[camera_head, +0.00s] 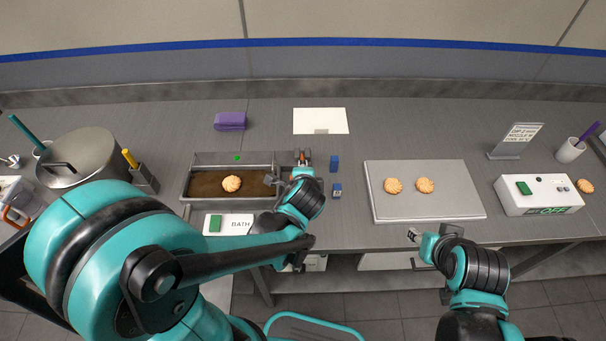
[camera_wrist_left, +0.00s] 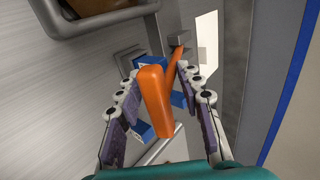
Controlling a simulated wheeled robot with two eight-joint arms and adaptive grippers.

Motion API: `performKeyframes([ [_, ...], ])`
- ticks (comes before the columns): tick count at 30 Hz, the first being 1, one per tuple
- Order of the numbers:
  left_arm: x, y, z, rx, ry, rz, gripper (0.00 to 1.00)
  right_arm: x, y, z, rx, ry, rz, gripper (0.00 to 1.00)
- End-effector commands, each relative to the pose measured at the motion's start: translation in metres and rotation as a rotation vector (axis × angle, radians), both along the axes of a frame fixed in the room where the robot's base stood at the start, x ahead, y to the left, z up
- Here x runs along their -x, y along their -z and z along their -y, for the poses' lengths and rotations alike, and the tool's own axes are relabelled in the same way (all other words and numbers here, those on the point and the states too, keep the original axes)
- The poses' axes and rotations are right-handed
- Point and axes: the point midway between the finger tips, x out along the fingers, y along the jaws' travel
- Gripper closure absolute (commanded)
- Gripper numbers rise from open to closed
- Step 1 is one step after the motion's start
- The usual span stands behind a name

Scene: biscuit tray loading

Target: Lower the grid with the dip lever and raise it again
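The dip lever's orange handle (camera_wrist_left: 153,105) lies between the fingers of my left gripper (camera_wrist_left: 160,110) in the left wrist view, with gaps on both sides. In the head view the left gripper (camera_head: 289,180) is at the right end of the bath (camera_head: 234,156), beside the lever (camera_head: 306,155). The left gripper is open. A round biscuit (camera_head: 232,184) sits over the brown bath contents. I cannot make out the grid or its height clearly. My right gripper (camera_head: 414,249) is open and empty in front of the table's edge, below the pale tray (camera_head: 430,210).
Small blue blocks (camera_head: 335,163) stand just right of the lever. The pale tray holds two biscuits (camera_head: 425,186). A BATH panel with a green button (camera_head: 215,223) sits in front of the bath. A lidded pot (camera_head: 84,158) is left; a white box reading OFF (camera_head: 540,196) is right.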

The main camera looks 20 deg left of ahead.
Motion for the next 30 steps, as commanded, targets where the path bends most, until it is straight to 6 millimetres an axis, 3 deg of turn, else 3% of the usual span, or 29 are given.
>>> performKeyframes([
  [8,0.010,-0.010,0.003,0.000,0.003,0.001,0.64,0.000,0.000,0.000,0.000,0.000,0.000,0.60],
  [30,0.081,-0.075,0.024,0.000,0.001,0.000,0.64,0.000,0.000,0.000,0.000,0.000,0.000,0.60],
])
